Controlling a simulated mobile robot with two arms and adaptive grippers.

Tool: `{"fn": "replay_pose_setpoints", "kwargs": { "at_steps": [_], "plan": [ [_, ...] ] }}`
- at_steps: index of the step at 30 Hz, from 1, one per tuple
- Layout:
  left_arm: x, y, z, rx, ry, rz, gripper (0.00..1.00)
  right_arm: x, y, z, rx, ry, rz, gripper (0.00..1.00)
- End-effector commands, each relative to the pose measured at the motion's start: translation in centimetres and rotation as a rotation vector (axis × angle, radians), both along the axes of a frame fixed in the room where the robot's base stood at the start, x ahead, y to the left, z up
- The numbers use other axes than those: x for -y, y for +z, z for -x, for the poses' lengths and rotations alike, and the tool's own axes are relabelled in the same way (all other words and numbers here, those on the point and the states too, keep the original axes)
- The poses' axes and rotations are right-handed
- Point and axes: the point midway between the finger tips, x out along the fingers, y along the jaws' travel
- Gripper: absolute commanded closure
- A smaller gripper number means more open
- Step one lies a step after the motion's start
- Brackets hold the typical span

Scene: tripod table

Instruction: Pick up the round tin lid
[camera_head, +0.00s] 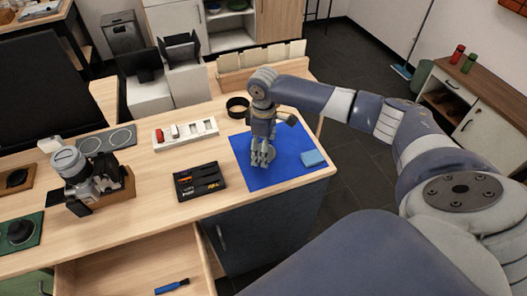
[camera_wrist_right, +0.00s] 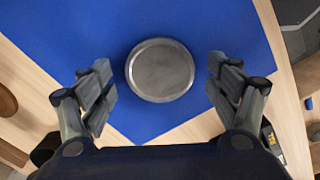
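The round tin lid (camera_wrist_right: 160,70) is a flat grey metal disc with a raised rim. In the right wrist view it lies on the blue mat (camera_wrist_right: 75,30). My right gripper (camera_head: 262,158) points down over the blue mat (camera_head: 290,176) in the head view. In the wrist view its fingers are spread wide on either side of the lid, with gaps to both edges. Nothing is held. In the head view the lid cannot be made out; the gripper hides that spot. My left gripper is not in view.
A black tool tray (camera_head: 200,182) and a white tray (camera_head: 185,132) stand left of the mat. A dark ring (camera_head: 238,107) sits behind it. A camera (camera_head: 95,182) stands farther left. A drawer (camera_head: 125,275) is open in front.

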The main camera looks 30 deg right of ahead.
Motion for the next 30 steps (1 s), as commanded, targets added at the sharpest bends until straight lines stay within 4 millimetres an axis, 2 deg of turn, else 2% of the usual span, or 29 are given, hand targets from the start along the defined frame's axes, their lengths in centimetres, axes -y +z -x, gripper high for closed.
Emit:
{"fn": "replay_pose_setpoints", "kwargs": {
  "at_steps": [1, 6, 20, 29, 30],
  "plan": [
    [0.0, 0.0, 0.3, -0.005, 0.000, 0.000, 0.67, 0.0, 0.0, 0.0, 0.000, 0.000, 0.000, 0.27],
    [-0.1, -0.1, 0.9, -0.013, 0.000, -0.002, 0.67, 0.0, 0.0, 0.0, 0.000, 0.000, 0.000, 0.43],
    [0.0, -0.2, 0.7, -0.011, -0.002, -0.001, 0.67, 0.0, 0.4, 0.0, 0.001, 0.000, -0.001, 0.44],
    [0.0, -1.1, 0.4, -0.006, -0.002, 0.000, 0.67, -0.1, 3.7, -0.1, 0.004, -0.001, -0.002, 0.44],
    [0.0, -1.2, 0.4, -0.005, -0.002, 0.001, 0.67, -1.1, 3.5, 0.4, -0.001, 0.006, -0.003, 0.44]
  ]
}}
